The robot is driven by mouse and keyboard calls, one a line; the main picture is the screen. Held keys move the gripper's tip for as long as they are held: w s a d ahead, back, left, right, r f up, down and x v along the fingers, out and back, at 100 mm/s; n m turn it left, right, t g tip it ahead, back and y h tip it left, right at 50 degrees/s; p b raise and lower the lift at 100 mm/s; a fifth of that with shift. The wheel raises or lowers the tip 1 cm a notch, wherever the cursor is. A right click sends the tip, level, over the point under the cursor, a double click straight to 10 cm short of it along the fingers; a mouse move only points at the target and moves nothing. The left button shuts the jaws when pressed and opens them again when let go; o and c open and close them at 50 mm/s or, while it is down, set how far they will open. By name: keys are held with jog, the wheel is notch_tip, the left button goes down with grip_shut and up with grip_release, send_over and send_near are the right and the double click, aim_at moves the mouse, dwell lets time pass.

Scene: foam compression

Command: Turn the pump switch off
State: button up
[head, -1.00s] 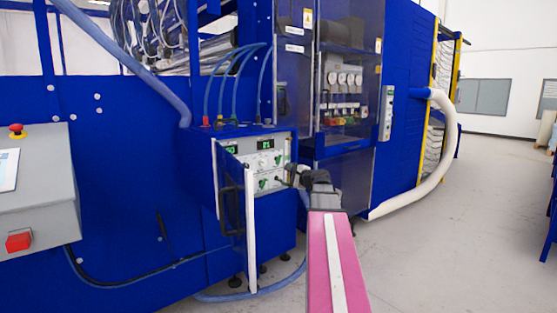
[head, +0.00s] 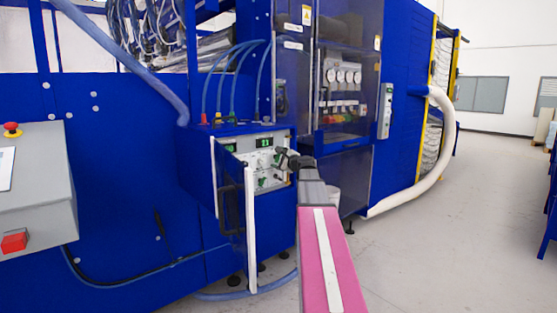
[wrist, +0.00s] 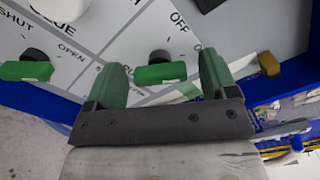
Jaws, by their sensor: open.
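The control panel (head: 262,142) sits in the open-doored blue cabinet, with lit displays and green switches; my gripper (head: 287,157) is at its right side. In the wrist view, a green-handled switch (wrist: 160,74) with a dark round knob lies between my two open green fingers (wrist: 162,62). Its handle lies roughly sideways, and the word OFF is printed above and to its right. The fingers appear apart from it. A second green-handled switch (wrist: 27,70) is at the left, by the words SHUT and OPEN. I cannot read a pump label.
The open cabinet door (head: 250,230) with a pale edge stands left of my arm. Blue hoses (head: 222,75) rise from the cabinet top. A brownish knob (wrist: 270,63) is right of my fingers. The floor (head: 430,240) to the right is clear.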

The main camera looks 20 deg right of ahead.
jog(key=shift+w+a, duration=0.1)
jog(key=shift+w, duration=0.1)
jog(key=c, duration=0.9)
jog(key=shift+c, duration=0.2)
jog(key=shift+n, duration=0.3)
jog(key=n, duration=1.1)
jog(key=shift+f, duration=0.1)
jog(key=shift+n, duration=0.3)
